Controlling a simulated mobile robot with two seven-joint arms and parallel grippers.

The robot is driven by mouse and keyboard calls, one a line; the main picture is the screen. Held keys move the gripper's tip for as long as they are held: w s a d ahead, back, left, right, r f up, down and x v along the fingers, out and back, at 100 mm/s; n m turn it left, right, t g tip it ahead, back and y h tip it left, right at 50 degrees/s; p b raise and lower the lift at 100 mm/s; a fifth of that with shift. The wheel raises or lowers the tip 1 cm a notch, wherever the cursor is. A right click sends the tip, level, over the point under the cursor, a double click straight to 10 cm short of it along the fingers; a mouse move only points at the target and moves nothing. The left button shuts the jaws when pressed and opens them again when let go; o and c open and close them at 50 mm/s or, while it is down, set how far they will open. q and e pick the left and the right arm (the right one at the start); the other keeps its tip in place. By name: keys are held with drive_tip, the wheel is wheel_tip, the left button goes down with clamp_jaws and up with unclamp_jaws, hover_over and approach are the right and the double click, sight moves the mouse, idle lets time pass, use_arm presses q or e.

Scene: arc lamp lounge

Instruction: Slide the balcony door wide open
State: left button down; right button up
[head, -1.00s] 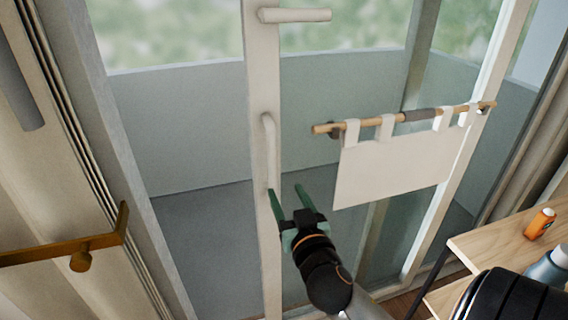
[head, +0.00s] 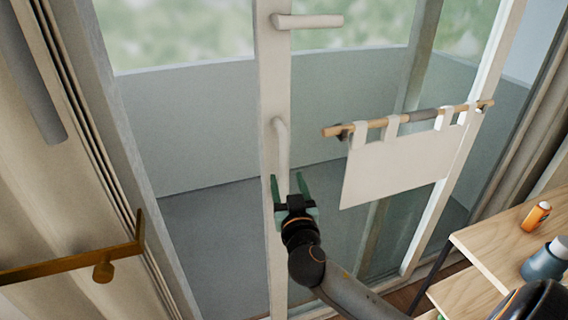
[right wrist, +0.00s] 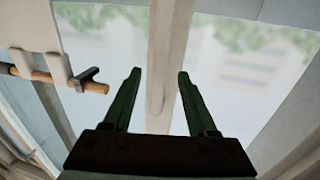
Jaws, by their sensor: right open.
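The balcony door's pale upright stile (head: 272,90) stands well apart from the left jamb (head: 125,150), with the balcony showing between them. A vertical pull handle (head: 282,142) is on the stile, below a horizontal bar handle (head: 308,21). My right gripper (head: 288,177) is open, its green fingers pointing up at the lower end of the pull handle. In the right wrist view a pale upright bar shows between the spread fingers (right wrist: 160,72), with no visible contact; depth is hard to judge. My left gripper is not in view.
A white cloth (head: 395,170) hangs from a wooden rod (head: 412,119) right of the handle. A brass rail (head: 70,264) juts in at the lower left. A wooden table (head: 490,245) at the lower right holds an orange can (head: 535,216) and a blue-grey container (head: 546,262).

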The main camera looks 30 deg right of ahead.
sight(284, 170)
drive_tip(key=p+x, duration=0.1)
drive_tip(key=x, duration=0.5)
clamp_jaws()
idle(0.4)
idle(1.0)
